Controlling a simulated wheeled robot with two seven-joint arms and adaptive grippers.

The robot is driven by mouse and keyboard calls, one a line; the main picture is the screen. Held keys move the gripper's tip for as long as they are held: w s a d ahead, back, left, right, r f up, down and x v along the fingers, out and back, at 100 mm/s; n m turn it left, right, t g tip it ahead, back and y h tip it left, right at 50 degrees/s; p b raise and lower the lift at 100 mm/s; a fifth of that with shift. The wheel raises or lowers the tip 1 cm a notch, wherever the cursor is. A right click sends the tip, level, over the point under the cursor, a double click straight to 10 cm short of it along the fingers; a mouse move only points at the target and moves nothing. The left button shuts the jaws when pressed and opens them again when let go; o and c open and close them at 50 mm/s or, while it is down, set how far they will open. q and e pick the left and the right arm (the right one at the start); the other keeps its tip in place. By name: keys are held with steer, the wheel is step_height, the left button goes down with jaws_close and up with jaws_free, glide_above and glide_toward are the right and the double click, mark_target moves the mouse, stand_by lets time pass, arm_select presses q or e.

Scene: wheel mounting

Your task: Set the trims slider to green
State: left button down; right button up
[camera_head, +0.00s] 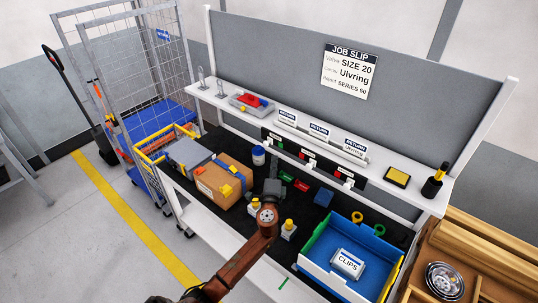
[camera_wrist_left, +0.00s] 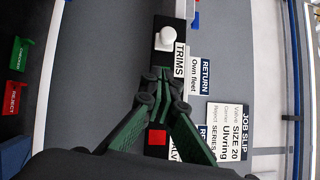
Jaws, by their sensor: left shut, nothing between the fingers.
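The trims slider shows in the left wrist view as a dark panel (camera_wrist_left: 160,55) with a white knob (camera_wrist_left: 167,37) near its upper end. Its TRIMS label (camera_wrist_left: 180,60) is beside it. The fingers of my left gripper (camera_wrist_left: 160,75) are shut and empty, with their tips just below the knob in that view and apart from it. The fingers cover part of the panel, so I see no green mark on it there. In the head view my left gripper (camera_head: 274,183) is over the bench, in front of the slider panels under the shelf.
A green sign (camera_head: 286,176) and a red sign (camera_head: 301,187) stand on the bench. A cardboard box (camera_head: 222,180) is left of my arm, and a blue-and-white bin (camera_head: 318,262) with clips is at the right.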

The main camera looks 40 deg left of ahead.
arm_select(q)
steer(key=v, duration=0.7)
steer(key=shift+s, duration=0.4)
steer(key=shift+f, duration=0.1)
